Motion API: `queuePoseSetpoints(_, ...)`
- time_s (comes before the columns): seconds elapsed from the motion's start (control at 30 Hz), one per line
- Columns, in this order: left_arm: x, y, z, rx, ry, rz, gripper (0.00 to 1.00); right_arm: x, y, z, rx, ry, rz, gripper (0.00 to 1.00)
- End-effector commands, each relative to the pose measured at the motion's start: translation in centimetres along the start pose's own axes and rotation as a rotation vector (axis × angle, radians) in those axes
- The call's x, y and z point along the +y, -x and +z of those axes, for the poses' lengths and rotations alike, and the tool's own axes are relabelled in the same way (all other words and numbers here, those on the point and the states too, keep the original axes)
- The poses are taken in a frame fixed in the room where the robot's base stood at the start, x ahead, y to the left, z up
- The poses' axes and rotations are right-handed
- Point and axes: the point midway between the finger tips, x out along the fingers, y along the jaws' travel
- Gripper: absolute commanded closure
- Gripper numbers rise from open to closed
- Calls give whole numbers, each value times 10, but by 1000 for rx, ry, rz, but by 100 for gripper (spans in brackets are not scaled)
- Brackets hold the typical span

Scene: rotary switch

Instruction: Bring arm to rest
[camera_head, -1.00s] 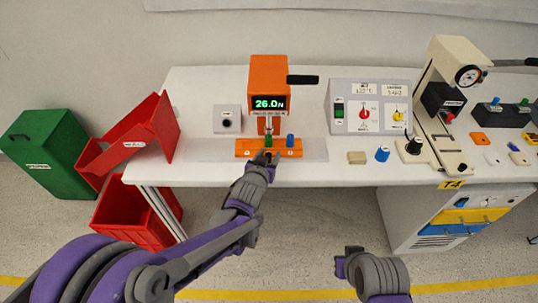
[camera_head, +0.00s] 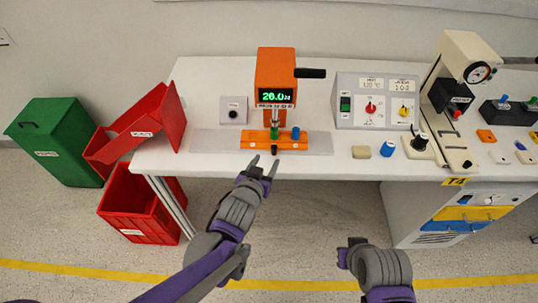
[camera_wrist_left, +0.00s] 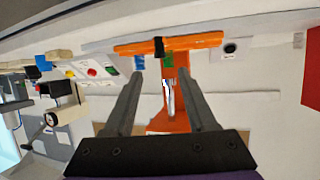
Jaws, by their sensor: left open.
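My left gripper (camera_head: 263,168) is open and empty in the head view, in front of the table's front edge and apart from the orange press. The orange press (camera_head: 276,75) with a green display stands on the table behind it. Its orange base (camera_head: 260,143) holds a green piece (camera_head: 274,132), a blue piece (camera_head: 296,134) and a black knob (camera_head: 275,150) at the front. The left wrist view shows the orange base (camera_wrist_left: 200,41) upside down, beyond the spread fingers (camera_wrist_left: 160,88). My right gripper (camera_head: 348,254) shows at lower right; its jaw state is unclear.
The white table (camera_head: 215,165) carries a control box (camera_head: 375,102) with red and yellow dials, a beige block (camera_head: 361,152) and a blue knob (camera_head: 387,148). A red chute (camera_head: 160,125), red bin (camera_head: 130,215) and green bin (camera_head: 55,150) stand left. The floor before the table is free.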

Motion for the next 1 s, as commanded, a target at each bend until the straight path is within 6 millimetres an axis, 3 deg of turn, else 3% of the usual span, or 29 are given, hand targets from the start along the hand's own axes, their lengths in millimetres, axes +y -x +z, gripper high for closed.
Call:
queuePoseSetpoints(0.73,-6,12,-1,-17,3,-11,43,0,3,-2,1,0,0,100)
queuePoseSetpoints(0.87,-31,39,0,-106,18,-63,43,0,13,-8,5,0,0,100)
queuePoseSetpoints(1.0,-69,94,9,-285,55,-141,43,0,31,-21,13,0,0,100)
